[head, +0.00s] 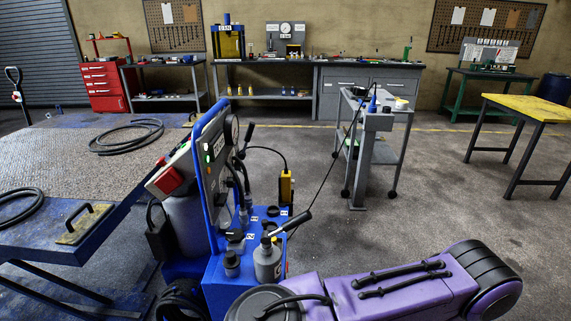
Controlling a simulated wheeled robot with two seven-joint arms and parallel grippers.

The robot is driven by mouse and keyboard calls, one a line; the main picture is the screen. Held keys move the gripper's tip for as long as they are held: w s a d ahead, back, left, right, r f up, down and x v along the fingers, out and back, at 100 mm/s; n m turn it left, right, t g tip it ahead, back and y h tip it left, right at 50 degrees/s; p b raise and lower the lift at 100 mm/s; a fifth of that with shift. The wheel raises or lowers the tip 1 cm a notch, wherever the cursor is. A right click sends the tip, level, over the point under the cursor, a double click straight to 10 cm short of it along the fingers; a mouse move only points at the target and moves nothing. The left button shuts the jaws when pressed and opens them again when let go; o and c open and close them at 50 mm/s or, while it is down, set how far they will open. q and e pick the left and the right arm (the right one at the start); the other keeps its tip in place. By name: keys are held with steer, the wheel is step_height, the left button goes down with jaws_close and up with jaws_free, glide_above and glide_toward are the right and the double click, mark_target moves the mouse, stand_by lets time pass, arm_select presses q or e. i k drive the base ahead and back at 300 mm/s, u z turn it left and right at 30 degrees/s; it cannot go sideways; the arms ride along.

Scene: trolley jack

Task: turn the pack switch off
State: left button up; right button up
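A blue wheeled power unit (222,280) stands close in front of me in the head view, with an upright blue frame and a round gauge (235,128). Its grey panel (183,160) is seen nearly edge-on and faces left. A red block (168,180) sticks out from the panel's lower left and may be the pack switch. Green lit spots (209,150) show near the frame. Labels and the switch's position are too small and oblique to read. Neither of my grippers shows in this view.
A blue-edged platform (75,155) with black hoses lies left. A grey cart (362,150) and yellow-topped table (530,106) stand farther back. Floor between them is clear.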

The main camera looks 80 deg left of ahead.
mark_target(219, 201)
steer(key=u, duration=6)
steer(key=k, duration=1.95)
steer(key=z, duration=2.15)
